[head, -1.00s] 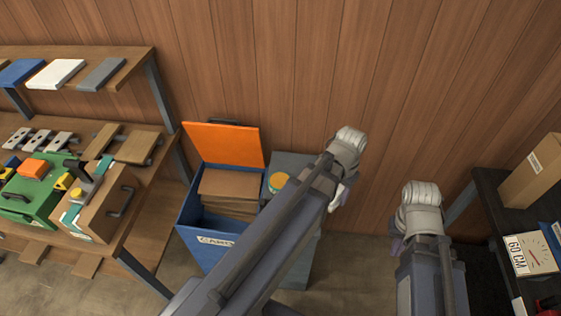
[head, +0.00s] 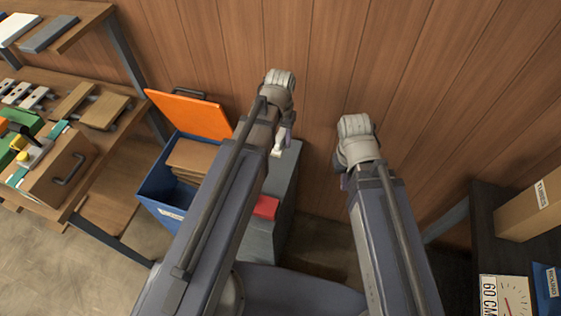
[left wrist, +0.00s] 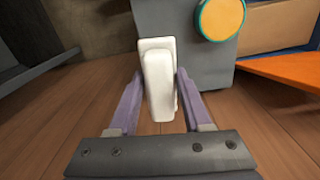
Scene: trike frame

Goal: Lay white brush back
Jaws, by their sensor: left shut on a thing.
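The white brush (left wrist: 158,72) is a pale block-like piece in the left wrist view. It stands between the two purple fingers of my left gripper (left wrist: 160,88), which is shut on it. In the head view a white bit of it (head: 284,135) shows beside my left wrist, above the grey cabinet; my own arm hides most of the gripper there. My right gripper (head: 344,182) is mostly hidden behind its arm in the head view, to the right of the cabinet, and its fingers cannot be made out.
The grey cabinet (head: 286,185) has a red block (head: 266,207) on it and a yellow-teal disc (left wrist: 219,17). A blue bin (head: 160,187) with an orange lid (head: 190,114) stands left of it. Wooden shelves (head: 120,190) are at left, a dark shelf (head: 480,215) at right.

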